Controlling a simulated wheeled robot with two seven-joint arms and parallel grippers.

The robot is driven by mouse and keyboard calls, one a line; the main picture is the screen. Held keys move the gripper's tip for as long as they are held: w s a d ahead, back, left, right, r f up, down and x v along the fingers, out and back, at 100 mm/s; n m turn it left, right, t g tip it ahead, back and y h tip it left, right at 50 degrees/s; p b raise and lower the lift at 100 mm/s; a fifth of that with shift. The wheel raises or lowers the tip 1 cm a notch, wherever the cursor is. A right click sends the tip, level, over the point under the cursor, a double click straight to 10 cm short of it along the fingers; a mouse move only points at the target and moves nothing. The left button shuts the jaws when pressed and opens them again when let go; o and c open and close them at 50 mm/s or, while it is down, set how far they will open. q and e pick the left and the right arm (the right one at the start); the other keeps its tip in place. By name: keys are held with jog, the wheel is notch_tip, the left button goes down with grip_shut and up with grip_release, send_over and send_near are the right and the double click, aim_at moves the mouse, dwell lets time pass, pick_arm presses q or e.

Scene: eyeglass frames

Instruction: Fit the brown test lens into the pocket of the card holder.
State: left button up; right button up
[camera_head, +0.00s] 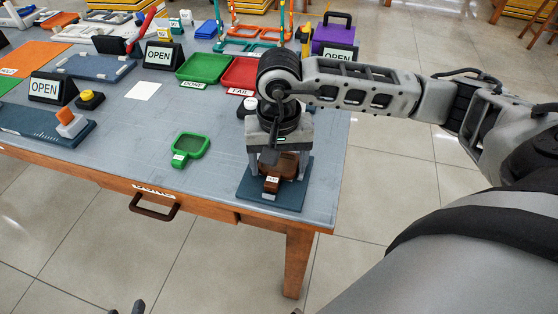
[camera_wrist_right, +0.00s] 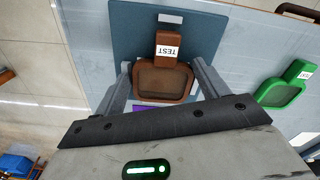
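The brown test lens (camera_wrist_right: 163,82) is a rounded square frame with a handle and a white TEST label. It lies over the dark blue card holder (camera_wrist_right: 125,40) at the table's front right corner; both also show in the head view, the lens (camera_head: 272,186) partly under my gripper. My right gripper (camera_wrist_right: 163,70) points down over the lens, its fingers on either side of the frame with narrow gaps showing. I cannot tell whether the lens sits down in the pocket, which is covered. Small dark tips at the bottom edge of the head view may be my left gripper.
A green lens (camera_head: 190,148) lies left of the holder. Behind stand a green tray (camera_head: 203,68) and a red tray (camera_head: 240,76). OPEN signs, a button box (camera_head: 89,99) and a blue holder with an orange part (camera_head: 67,118) are further left.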

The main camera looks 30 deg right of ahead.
aim_at(279, 169)
jog(key=o, duration=0.3)
jog(key=shift+f, duration=0.2)
jog(key=shift+s, duration=0.1)
jog(key=shift+d+r+p, duration=0.1)
jog(key=shift+r+p, duration=0.5)
jog(key=shift+p, duration=0.15)
pick_arm(q)
jog(key=shift+r, duration=0.2)
pick_arm(e)
notch_tip(279, 169, up, 12)
jog(key=shift+r, duration=0.15)
